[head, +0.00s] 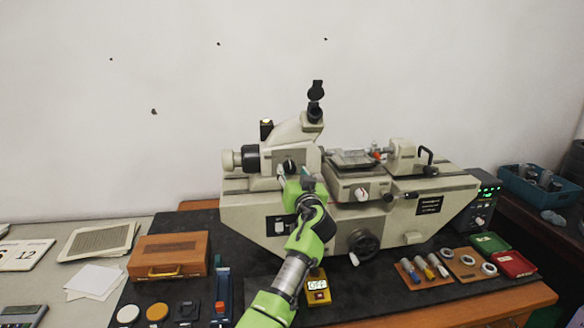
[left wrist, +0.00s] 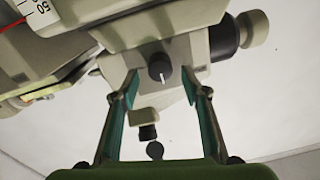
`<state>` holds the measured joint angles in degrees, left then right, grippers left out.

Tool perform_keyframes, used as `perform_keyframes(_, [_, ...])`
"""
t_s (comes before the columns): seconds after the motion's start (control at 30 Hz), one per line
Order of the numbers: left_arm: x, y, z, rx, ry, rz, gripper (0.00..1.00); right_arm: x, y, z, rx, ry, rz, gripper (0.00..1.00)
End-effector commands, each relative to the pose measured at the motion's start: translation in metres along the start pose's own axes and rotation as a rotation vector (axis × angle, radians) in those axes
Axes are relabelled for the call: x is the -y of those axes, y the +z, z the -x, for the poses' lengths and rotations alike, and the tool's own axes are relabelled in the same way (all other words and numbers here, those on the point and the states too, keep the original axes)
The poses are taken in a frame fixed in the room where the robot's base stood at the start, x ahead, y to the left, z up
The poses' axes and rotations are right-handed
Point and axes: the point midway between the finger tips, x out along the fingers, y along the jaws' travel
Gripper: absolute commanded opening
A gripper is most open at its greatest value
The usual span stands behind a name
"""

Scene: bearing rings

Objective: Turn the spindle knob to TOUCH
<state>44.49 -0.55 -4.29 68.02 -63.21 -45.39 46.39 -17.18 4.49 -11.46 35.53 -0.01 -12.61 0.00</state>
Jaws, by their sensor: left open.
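The spindle knob is a small black knob (head: 290,165) with a white pointer line, on the front of the pale measuring machine (head: 240,205). It also shows in the left wrist view (left wrist: 160,68), where its pointer mark is visible at its lower part. My left gripper (head: 293,181) is just in front of the knob, below it in the head view. In the left wrist view its two fingers (left wrist: 160,76) are spread with the knob between them in the picture; I cannot tell the remaining distance, and no contact shows. No label by the knob is readable. My right gripper is out of view.
A handwheel (head: 362,243) and a stage knob (head: 362,193) sit right of my arm. A yellow box marked OFF (head: 318,288) stands beside my forearm. A wooden case (head: 168,255) is at the left. Ring trays (head: 425,270) lie at the right.

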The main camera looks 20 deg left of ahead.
Motion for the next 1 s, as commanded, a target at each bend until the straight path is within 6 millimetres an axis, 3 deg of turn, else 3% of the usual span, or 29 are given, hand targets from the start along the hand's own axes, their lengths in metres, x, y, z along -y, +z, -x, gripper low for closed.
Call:
perform_keyframes(0.2, [0.000,0.000,-0.016,0.001,0.000,-0.001,0.42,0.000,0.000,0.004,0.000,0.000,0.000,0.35])
perform_keyframes(0.57, [0.000,0.001,-0.019,0.000,0.000,0.000,0.42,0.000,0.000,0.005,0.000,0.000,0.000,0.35])
perform_keyframes(0.7, [0.000,0.001,-0.019,0.000,0.001,0.000,0.06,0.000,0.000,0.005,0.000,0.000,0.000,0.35])
perform_keyframes(1.0, [0.000,0.001,-0.019,0.000,0.001,-0.013,0.03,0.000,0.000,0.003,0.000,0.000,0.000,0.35])
